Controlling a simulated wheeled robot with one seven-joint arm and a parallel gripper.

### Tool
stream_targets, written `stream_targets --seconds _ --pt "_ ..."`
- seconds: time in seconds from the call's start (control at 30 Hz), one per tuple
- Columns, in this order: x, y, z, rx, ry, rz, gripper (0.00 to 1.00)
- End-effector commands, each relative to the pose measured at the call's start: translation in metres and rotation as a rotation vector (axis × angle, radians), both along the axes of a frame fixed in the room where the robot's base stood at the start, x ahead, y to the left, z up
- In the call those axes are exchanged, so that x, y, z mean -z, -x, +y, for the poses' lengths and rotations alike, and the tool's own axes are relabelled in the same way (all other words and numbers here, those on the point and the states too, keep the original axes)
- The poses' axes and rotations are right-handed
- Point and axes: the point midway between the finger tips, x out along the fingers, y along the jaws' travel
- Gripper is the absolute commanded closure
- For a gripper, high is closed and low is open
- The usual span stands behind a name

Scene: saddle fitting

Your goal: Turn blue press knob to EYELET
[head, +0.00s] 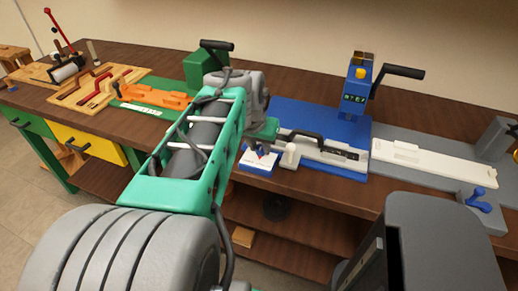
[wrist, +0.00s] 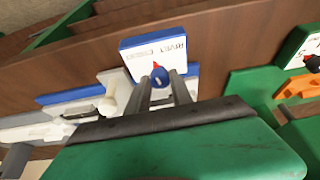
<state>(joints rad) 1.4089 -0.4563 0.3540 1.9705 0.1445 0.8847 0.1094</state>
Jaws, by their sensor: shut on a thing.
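The blue press (head: 355,95) stands on its blue base at the back right in the head view. In front of it sits a small white-topped box with blue sides (head: 256,165), which also shows in the wrist view (wrist: 143,46). Its blue knob with a red pointer (wrist: 158,73) is between the fingertips of my gripper (wrist: 163,84), which is shut on it. The red tip points towards the label edge. A label word like RIVET is readable at the right; the other word is too blurred to read surely. In the head view my gripper (head: 265,143) partly hides the knob.
A green press (head: 207,64) with orange parts stands to the left. A long white piece (head: 425,160) lies on a grey base at right.

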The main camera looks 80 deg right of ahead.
Motion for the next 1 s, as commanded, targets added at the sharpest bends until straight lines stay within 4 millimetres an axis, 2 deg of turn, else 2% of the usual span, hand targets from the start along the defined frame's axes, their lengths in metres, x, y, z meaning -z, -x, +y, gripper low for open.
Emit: stream_targets --seconds 0.2,0.5,1.0 --pt "0.0005 0.0033 -0.0002 -0.182 -0.001 0.0 1.0" --pt "-0.0007 0.0041 -0.0006 -0.362 0.0 0.0 1.0" --pt "-0.0002 0.0038 -0.0008 -0.437 0.0 0.001 1.0"
